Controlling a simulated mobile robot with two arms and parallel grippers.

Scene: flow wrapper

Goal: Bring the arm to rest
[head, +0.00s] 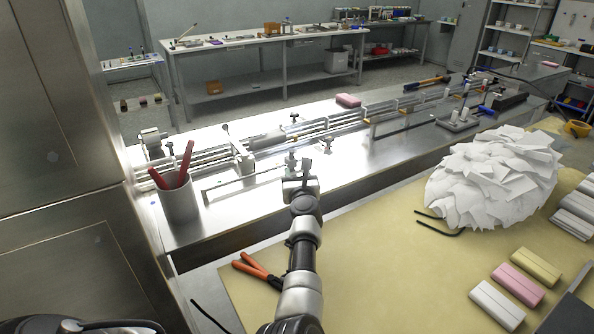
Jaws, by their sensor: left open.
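My left arm (303,255) reaches up from the bottom middle of the head view. Its gripper (302,174) is over the near side of the steel machine bed (235,211), seen from behind. It is open, and I see nothing held in it. The gap between its fingers is small and partly hidden at this angle, and I cannot tell whether it touches the small fittings behind it. My right gripper is not in view.
Rails and guides (330,124) run along the machine bed. A cup with red handles (179,202) stands left. Orange-handled pliers (258,270), a white paper heap (492,180) and pastel blocks (517,283) lie on the tan table (375,265). A steel cabinet (55,150) bounds the left.

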